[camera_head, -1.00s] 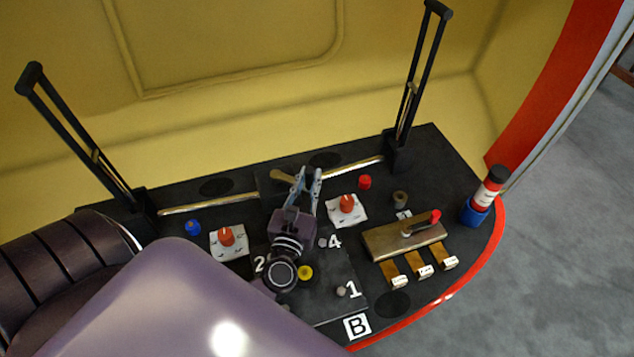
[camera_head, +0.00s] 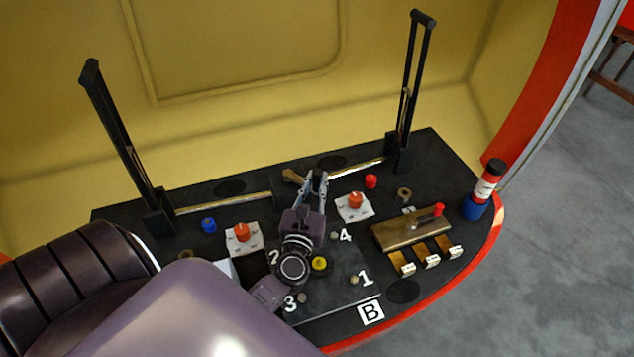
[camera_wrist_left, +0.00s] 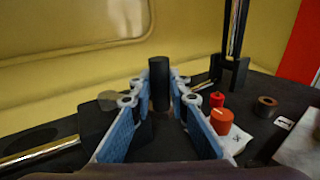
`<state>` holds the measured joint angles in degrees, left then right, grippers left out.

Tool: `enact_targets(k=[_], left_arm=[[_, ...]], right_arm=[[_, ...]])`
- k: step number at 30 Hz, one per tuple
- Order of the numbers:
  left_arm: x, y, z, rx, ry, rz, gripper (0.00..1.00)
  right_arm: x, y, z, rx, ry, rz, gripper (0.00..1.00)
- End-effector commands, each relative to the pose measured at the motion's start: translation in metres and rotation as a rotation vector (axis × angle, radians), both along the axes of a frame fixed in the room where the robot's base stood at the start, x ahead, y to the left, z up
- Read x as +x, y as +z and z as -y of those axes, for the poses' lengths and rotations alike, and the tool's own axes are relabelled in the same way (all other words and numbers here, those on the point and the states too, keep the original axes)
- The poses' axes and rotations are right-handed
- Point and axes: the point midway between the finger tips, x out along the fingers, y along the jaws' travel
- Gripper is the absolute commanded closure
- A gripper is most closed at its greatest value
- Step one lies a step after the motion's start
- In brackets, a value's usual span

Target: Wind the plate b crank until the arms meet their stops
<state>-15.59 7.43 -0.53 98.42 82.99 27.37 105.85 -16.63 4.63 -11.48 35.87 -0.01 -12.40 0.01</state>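The plate B console (camera_head: 345,300) is a dark board with a "B" label and numbers. My left gripper (camera_head: 314,178) is over its middle. A tan crank part (camera_head: 292,176) shows just left of the fingers in the head view. A left black arm (camera_head: 122,145) leans left, and a right black arm (camera_head: 413,85) leans slightly right, both rising from the board's back. My right gripper is out of view.
Red knobs on white plates (camera_head: 241,236), (camera_head: 354,203) flank my gripper. A brass block (camera_head: 411,232) with a red-tipped lever and a red-white-black cylinder (camera_head: 486,184) stand to the right. A yellow wall (camera_head: 240,100) rises behind. My own purple arm covers the front left.

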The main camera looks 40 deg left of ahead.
Motion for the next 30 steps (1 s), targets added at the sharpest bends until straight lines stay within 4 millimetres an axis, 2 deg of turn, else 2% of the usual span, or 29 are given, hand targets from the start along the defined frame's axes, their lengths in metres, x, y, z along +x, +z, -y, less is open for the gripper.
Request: enact_targets(k=[1,5,10,16,20,30], left_arm=[[-0.001,0.001,-0.005,0.004,0.011,0.001,0.8],[-0.001,0.001,-0.004,0.004,0.009,0.001,0.66],[0.0,0.001,-0.003,0.003,0.006,0.002,0.66],[-0.006,0.0,0.001,0.001,0.004,0.0,0.66],[-0.023,-0.001,0.009,0.0,0.003,-0.002,0.66],[-0.085,0.0,0.036,0.001,0.006,-0.002,0.66]], right_arm=[[-0.003,0.0,0.001,-0.001,0.0,-0.006,0.72],[-0.012,-0.001,0.002,-0.003,0.0,-0.019,0.72],[-0.017,-0.001,0.002,-0.004,0.0,-0.026,0.72],[-0.014,-0.001,0.002,-0.004,0.0,-0.022,0.72],[-0.014,-0.001,0.001,-0.002,-0.001,-0.021,0.72],[-0.013,-0.001,0.0,-0.001,-0.001,-0.019,0.72]])
